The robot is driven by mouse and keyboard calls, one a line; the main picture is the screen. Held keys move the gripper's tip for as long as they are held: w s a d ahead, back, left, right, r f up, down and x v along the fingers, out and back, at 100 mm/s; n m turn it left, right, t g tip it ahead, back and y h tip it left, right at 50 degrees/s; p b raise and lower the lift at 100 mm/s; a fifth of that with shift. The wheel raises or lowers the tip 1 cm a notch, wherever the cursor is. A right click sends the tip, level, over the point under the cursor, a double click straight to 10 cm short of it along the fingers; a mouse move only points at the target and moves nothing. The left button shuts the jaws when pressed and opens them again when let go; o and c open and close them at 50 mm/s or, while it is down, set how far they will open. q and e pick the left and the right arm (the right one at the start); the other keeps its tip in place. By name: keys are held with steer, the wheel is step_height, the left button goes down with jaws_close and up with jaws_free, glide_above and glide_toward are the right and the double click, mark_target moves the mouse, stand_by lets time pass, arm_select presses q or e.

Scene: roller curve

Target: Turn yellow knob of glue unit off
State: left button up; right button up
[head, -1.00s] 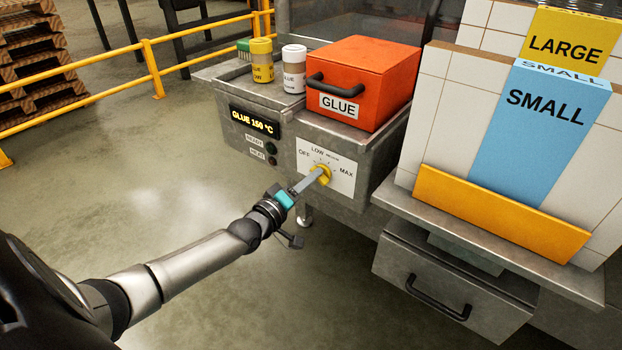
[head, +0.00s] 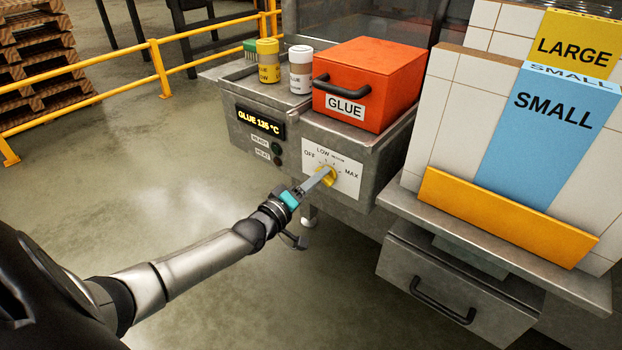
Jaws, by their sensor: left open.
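The glue unit (head: 345,225) is a grey metal box with a red lidded tank (head: 385,70) labelled GLUE on top. Its yellow knob (head: 330,179) sits on a white dial plate (head: 349,180) marked OFF, LOW, MEDIUM and MAX. My left gripper (head: 322,178) is at the knob, its fingers in front of it and partly covering it. The gripper is open; whether the fingers touch the knob is hard to tell. The knob's pointing direction is hidden. The display (head: 260,121) reads about GLUE 135 °C. My right gripper is not in view.
At right are a drawer (head: 455,290) and a panel of SMALL (head: 540,130) and LARGE (head: 575,45) cartons. A yellow railing (head: 155,70) runs at left; the floor between is clear.

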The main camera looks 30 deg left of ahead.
arm_select(q)
steer(key=shift+s, duration=0.15)
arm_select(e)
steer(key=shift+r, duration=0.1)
arm_select(q)
steer(key=s+a+p, duration=0.1)
steer(key=s+p, duration=0.3)
steer(key=s, duration=1.1)
steer(key=shift+p, duration=0.4)
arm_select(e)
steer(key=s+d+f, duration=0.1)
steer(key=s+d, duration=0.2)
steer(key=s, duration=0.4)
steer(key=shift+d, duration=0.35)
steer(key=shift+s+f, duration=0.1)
